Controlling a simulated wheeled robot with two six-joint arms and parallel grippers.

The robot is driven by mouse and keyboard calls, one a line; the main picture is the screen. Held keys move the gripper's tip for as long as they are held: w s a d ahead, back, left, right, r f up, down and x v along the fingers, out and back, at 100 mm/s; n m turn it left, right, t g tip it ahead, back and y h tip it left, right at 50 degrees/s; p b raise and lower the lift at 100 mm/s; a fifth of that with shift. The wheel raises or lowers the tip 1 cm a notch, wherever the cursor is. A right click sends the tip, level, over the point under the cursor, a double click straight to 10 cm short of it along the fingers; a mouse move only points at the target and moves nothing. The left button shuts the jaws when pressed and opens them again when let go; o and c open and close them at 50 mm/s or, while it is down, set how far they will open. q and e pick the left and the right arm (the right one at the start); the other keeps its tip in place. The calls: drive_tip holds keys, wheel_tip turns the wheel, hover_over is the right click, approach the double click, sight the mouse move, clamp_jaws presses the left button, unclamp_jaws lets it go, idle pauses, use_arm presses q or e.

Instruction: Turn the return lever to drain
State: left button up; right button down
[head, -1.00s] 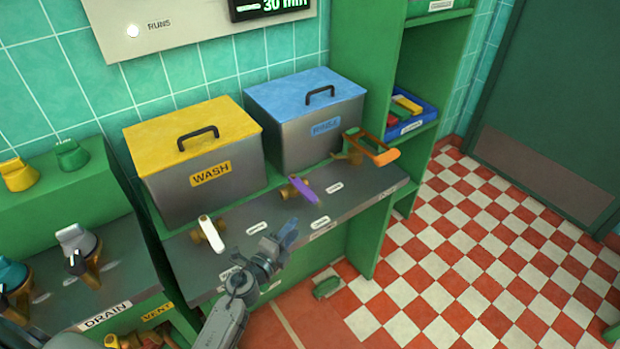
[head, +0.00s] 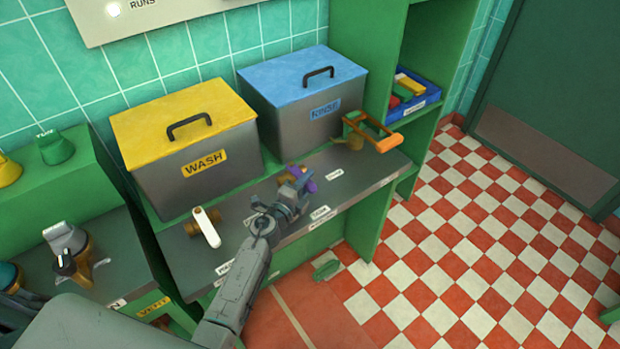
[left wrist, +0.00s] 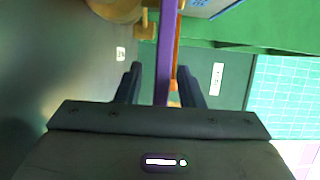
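Three levers stand on the grey counter (head: 245,217) in front of two lidded tanks: a white lever (head: 207,228), a purple lever (head: 311,186) and an orange lever (head: 381,136) shaped like an open frame. The labels by them are too small to read, so I cannot tell which is the return lever. My left gripper (head: 300,182) is at the purple lever and partly hides it. In the left wrist view the purple lever (left wrist: 165,62) runs between the two open fingers (left wrist: 159,72), with a gap on its left side.
The yellow-lidded WASH tank (head: 196,168) and the blue-lidded tank (head: 306,108) stand behind the levers. A blue bin (head: 414,108) sits on a green shelf at right. Checkered floor (head: 470,240) at right is mostly clear.

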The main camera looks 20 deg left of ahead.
use_arm(q)
drive_tip(key=shift+x, duration=0.85)
drive_tip(key=shift+c, duration=0.4)
clamp_jaws()
drive_tip(key=shift+w, duration=0.1)
